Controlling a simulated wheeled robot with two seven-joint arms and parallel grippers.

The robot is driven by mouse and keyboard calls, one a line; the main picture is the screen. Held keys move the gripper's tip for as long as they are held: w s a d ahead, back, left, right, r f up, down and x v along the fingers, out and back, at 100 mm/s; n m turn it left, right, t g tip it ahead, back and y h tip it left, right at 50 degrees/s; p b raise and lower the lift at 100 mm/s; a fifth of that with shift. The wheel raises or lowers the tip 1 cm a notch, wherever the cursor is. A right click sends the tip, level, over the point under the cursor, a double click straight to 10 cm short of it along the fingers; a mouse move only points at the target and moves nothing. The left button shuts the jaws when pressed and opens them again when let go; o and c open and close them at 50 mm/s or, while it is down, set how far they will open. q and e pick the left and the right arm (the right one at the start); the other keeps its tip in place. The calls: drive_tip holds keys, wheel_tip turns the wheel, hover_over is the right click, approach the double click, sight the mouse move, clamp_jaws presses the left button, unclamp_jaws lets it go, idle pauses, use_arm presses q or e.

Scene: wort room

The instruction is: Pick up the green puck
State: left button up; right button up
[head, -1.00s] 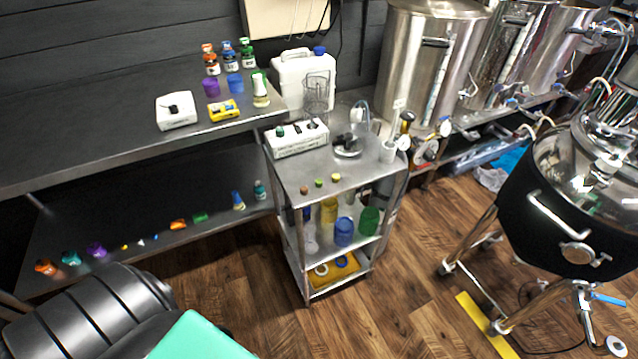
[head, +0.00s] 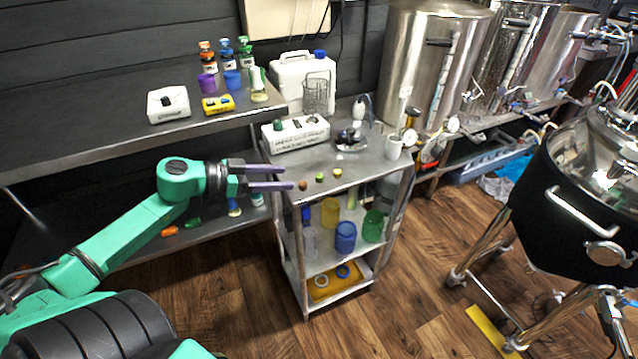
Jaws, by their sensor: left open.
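The green puck (head: 320,177) is a small disc on the top of the metal cart (head: 355,181), near its front edge. It sits between a brown-red puck (head: 303,185) on its left and a yellow puck (head: 337,173) on its right. My left gripper (head: 289,178) is open and empty, its two purple-grey fingers pointing right. In the picture the fingertips end just left of the brown-red puck, short of the green one. How high the fingers are above the cart top I cannot tell. My right gripper is not in view.
A white box with knobs (head: 295,134), a hand-mixer-like device (head: 352,137) and a white cup (head: 394,147) stand behind the pucks. The workbench (head: 100,145) lies left, with bottles. Steel kettles (head: 430,70) stand at the back right.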

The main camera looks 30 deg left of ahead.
sight(318, 176)
use_arm(q)
drive_tip(key=b+x, duration=0.2)
drive_tip(key=x, duration=0.7)
drive_tip(key=shift+w+r, duration=0.1)
drive_tip(key=shift+w+d, duration=0.2)
drive_tip(key=shift+w, duration=0.15)
drive_tip(key=shift+s, duration=0.1)
clamp_jaws()
